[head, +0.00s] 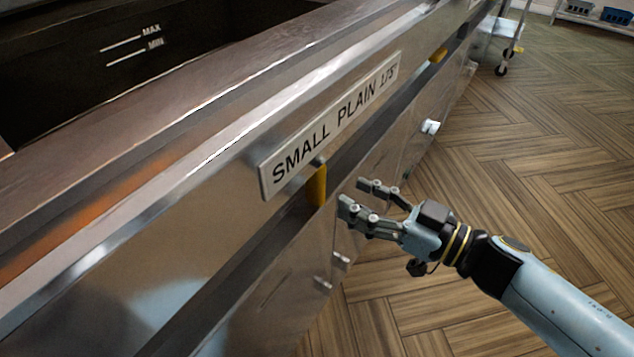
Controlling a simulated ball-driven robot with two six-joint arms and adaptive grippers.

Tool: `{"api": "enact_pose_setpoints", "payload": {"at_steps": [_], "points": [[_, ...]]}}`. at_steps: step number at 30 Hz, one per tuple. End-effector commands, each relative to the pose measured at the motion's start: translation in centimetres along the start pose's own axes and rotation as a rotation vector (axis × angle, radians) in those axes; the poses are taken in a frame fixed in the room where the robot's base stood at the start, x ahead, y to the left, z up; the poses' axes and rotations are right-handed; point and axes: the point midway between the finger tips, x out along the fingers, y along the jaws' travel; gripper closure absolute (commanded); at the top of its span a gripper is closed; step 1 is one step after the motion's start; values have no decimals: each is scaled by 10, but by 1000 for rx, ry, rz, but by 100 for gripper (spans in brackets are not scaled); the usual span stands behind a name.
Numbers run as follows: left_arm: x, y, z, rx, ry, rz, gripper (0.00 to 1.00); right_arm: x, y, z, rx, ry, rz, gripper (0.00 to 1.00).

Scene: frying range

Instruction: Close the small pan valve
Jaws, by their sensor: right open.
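The yellow valve handle (317,186) hangs just below the white sign (330,122) reading "SMALL PLAIN" on the front of the steel range. It points downward, and its top is partly behind the sign's lower edge. My right gripper (354,192) is open and empty, a little to the right of the handle. Its fingers point toward the range front, and a gap shows between them and the handle. My left gripper is not in view.
The steel fryer (200,110) fills the left side, with a dark vat marked MAX and MIN. A second yellow handle (438,55) and a white knob (430,127) are farther along its front. A wheeled cart (497,38) stands far back. The wooden floor at right is clear.

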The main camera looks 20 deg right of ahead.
Motion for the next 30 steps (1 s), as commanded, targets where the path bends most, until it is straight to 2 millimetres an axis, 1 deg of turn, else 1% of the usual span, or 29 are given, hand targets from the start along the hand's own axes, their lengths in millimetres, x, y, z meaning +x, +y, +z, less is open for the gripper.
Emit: {"api": "enact_pose_setpoints", "payload": {"at_steps": [1,6,9,12,17,24,30], "points": [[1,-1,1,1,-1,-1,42,12,0,0,1,4,2,56],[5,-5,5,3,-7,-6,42,46,1,1,1,2,3,56],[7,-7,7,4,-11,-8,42,62,0,1,1,1,2,56],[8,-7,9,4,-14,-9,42,74,0,1,2,0,2,56],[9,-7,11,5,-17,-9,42,82,0,1,1,-1,2,56],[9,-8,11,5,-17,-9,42,83,0,0,1,-1,2,56],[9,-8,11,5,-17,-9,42,82,0,0,1,-1,2,82]]}}
